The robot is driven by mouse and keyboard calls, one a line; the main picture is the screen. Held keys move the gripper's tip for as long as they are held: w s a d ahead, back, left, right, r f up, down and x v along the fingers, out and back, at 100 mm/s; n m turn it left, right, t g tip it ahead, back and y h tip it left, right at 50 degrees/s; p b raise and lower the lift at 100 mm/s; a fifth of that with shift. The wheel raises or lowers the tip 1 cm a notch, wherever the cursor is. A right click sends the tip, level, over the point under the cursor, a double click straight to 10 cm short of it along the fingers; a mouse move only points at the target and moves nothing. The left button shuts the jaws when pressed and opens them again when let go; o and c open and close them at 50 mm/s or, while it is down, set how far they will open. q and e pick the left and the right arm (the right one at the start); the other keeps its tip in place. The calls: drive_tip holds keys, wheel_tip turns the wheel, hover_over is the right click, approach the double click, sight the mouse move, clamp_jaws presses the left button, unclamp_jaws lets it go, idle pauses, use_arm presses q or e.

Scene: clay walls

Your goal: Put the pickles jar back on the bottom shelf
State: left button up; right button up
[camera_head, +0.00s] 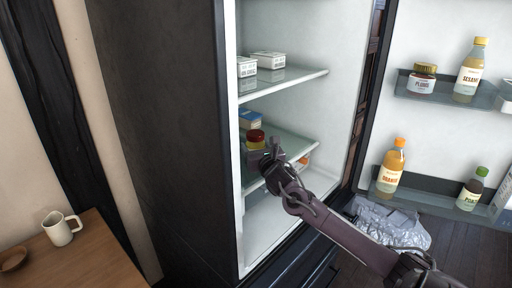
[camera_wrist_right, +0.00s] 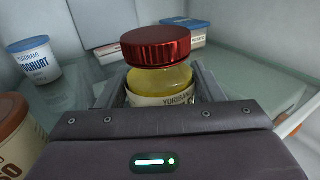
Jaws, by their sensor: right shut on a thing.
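The jar (camera_wrist_right: 158,72) has a ribbed red lid, yellow contents and a pale label that is partly hidden; I take it for the pickles jar. In the right wrist view it stands upright between the two fingers of my right gripper (camera_wrist_right: 160,92), which is shut on it. In the head view the jar's red lid (camera_head: 256,136) shows just left of my right gripper (camera_head: 267,163), over the lower glass shelf (camera_head: 300,143) of the open fridge. Whether the jar's base touches the shelf is hidden. My left gripper is not in view.
White cartons (camera_head: 268,61) sit on the upper shelf. The open door holds bottles (camera_head: 391,165). The fridge floor (camera_head: 265,225) looks clear.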

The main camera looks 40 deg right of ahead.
drive_tip(key=o, duration=1)
drive_tip(key=shift+f, duration=0.1)
drive_tip(key=shift+c, duration=0.2)
drive_tip(key=o, duration=0.4)
drive_tip(key=shift+o, duration=0.2)
drive_tip(key=shift+r, duration=0.2)
drive_tip(key=shift+s+a+f, duration=0.15)
drive_tip(key=shift+s+f, duration=0.05)
drive_tip(key=shift+s, duration=0.1)
drive_tip(key=v, duration=1.1)
drive_tip(key=shift+s, duration=0.2)
